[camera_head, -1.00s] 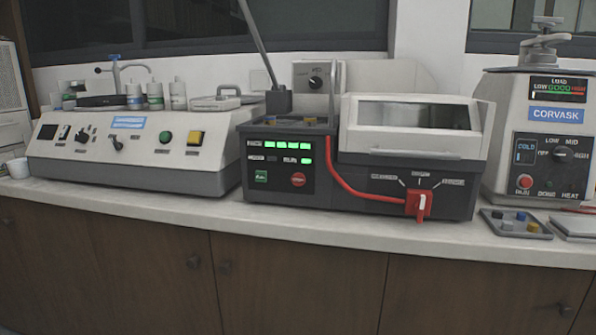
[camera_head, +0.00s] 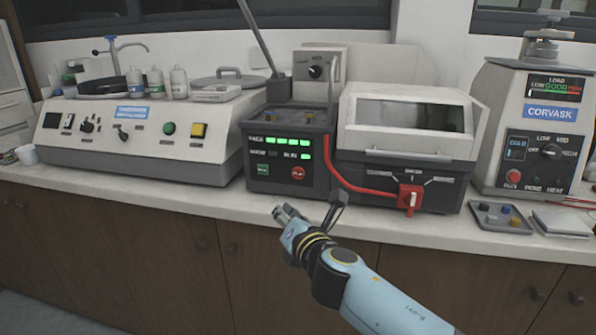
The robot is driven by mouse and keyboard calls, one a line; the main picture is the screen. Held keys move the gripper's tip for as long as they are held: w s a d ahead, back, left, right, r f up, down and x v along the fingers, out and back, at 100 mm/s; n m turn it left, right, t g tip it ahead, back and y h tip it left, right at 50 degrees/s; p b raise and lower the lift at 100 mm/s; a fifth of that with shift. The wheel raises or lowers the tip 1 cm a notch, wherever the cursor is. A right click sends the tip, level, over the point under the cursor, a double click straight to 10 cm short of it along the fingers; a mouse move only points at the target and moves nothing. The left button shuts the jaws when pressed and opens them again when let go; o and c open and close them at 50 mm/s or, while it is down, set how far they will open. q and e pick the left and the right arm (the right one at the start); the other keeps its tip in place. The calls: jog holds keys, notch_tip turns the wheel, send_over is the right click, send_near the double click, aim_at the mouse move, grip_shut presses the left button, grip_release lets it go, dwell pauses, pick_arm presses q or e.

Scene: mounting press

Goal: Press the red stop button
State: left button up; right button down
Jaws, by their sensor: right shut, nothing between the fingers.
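My right gripper (camera_head: 281,212) reaches in from the lower right. It is shut and empty, appearing in the picture below and slightly left of the red button, in front of the counter edge. It looks apart from the panel. My left gripper is not in view.
The Corvask press (camera_head: 530,125) has another red button (camera_head: 513,176). A tray of small blocks (camera_head: 500,217) lies before it. A beige machine (camera_head: 140,135) stands left on the counter (camera_head: 130,186).

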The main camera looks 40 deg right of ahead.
aim_at(298, 173)
jog(key=shift+w+r+n, duration=0.2)
jog(key=shift+r+n, duration=0.1)
jog(key=shift+r, duration=0.55)
jog(key=shift+w+d+b, duration=0.2)
jog(key=shift+w+d, duration=1.25)
jog(key=shift+d, duration=0.25)
jog(key=shift+w+d+b, duration=0.15)
jog(key=shift+w+d, duration=1.25)
jog(key=shift+d, duration=0.25)
jog(key=shift+w+d, duration=0.3)
jog(key=shift+w+d, duration=0.25)
jog(key=shift+d, duration=0.05)
jog(key=shift+s+a, duration=0.55)
jog(key=shift+a, duration=0.05)
